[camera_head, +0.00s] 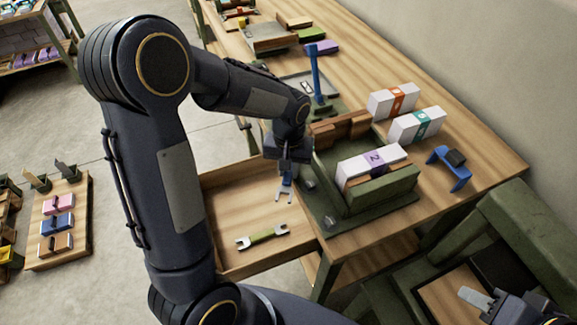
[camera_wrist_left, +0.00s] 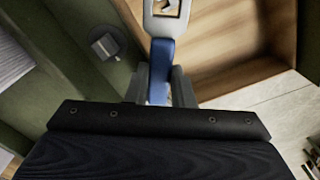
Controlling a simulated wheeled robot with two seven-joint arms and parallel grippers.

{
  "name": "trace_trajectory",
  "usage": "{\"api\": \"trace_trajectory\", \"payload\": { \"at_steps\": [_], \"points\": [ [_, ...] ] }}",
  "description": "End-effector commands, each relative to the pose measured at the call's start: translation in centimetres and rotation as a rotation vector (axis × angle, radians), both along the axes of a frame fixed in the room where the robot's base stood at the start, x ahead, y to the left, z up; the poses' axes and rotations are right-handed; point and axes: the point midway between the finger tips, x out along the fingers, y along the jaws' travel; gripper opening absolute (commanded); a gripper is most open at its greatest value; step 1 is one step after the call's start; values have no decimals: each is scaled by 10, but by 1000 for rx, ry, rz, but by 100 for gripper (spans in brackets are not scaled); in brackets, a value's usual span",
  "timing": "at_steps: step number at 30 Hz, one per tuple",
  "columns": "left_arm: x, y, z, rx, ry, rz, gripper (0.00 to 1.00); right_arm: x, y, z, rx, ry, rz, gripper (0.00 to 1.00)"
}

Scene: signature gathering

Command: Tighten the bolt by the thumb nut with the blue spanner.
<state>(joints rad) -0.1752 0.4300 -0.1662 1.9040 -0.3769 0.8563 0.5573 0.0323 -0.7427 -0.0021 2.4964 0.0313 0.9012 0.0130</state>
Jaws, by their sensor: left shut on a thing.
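My left gripper (camera_head: 287,158) is shut on the blue spanner (camera_head: 285,186). It holds the spanner above the open wooden drawer, with the grey open jaw hanging down, beside the green press-like fixture (camera_head: 325,195). In the left wrist view the blue handle (camera_wrist_left: 160,72) sits between the fingers (camera_wrist_left: 170,88). A small grey bolt head (camera_wrist_left: 105,45) shows left of it, apart from the spanner. Small grey pieces show on the fixture (camera_head: 309,184) and its base (camera_head: 330,221); I cannot tell which is the thumb nut. My right gripper (camera_head: 482,300) is partly in view at bottom right.
A green spanner (camera_head: 262,236) lies in the open drawer (camera_head: 225,254). White boxes with orange (camera_head: 394,101), teal (camera_head: 417,125) and purple (camera_head: 370,164) bands stand on or near the fixture. A blue stand (camera_head: 450,172) is at right. A blue upright lever (camera_head: 315,72) rises behind.

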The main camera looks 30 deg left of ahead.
Motion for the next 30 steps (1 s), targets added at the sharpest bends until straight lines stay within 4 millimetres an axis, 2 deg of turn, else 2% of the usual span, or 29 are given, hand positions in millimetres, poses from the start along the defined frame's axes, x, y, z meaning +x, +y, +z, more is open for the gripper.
{"api": "trace_trajectory", "payload": {
  "at_steps": [1, 19, 30],
  "points": [
    [0, 0, -5, 0, 0, 0, 0, 0, 0, -4, 0, 0, 0, 36],
    [-2, 31, 0, 0, -1, -421, 0, 0, 0, 21, 0, 0, 0, 36],
    [4, 49, -1, 1, -3, -677, 0, 0, 0, 24, 0, 0, 0, 36]
  ]
}}
